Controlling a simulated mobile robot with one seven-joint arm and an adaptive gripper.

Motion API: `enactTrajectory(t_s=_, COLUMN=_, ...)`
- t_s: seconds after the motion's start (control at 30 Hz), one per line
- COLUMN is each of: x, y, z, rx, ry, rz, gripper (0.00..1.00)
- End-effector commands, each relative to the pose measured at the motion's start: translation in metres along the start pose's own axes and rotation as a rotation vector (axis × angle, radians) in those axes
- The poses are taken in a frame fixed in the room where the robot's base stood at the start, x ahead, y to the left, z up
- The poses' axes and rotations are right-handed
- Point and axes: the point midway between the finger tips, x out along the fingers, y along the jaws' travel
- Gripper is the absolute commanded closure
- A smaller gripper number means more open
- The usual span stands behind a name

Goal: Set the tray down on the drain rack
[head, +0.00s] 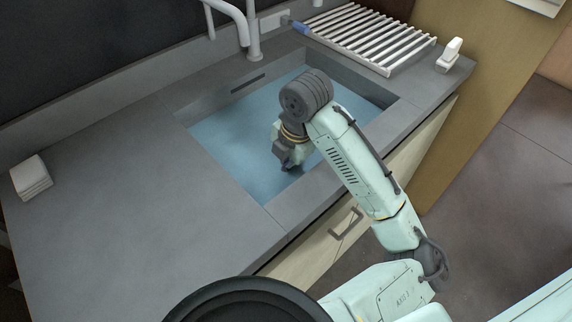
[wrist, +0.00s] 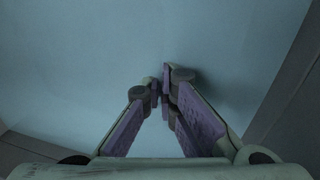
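The drain rack (head: 362,38), a frame of pale parallel bars, lies on the counter beyond the sink at the upper right of the head view. My gripper (head: 288,164) points down into the sink, well away from the rack. In the wrist view my gripper (wrist: 162,86) has its purple-padded fingers drawn together, the tips almost touching. I see nothing between them. I can make out no tray in either view. My arm hides part of the sink.
The sink (head: 225,142) has a pale blue, water-like surface. A faucet (head: 252,40) rises behind it. A blue-handled item (head: 300,27) is at the rack's left end, a small white object (head: 449,54) at its right. White folded cloths (head: 31,178) lie far left. The left counter is mostly clear.

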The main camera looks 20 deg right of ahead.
Motion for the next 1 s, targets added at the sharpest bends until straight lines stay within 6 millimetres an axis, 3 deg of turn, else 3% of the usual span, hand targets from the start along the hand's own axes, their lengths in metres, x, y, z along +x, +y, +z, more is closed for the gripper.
enactTrajectory(t_s=0.43, x=-0.029, y=0.006, z=0.000, rx=0.000, ry=0.000, rz=0.001, gripper=1.00)
enactTrajectory(t_s=0.87, x=-0.033, y=0.007, z=0.000, rx=0.000, ry=0.000, rz=0.001, gripper=1.00)
enactTrajectory(t_s=1.0, x=-0.045, y=0.009, z=0.003, rx=0.000, ry=-0.003, rz=-0.001, gripper=1.00)
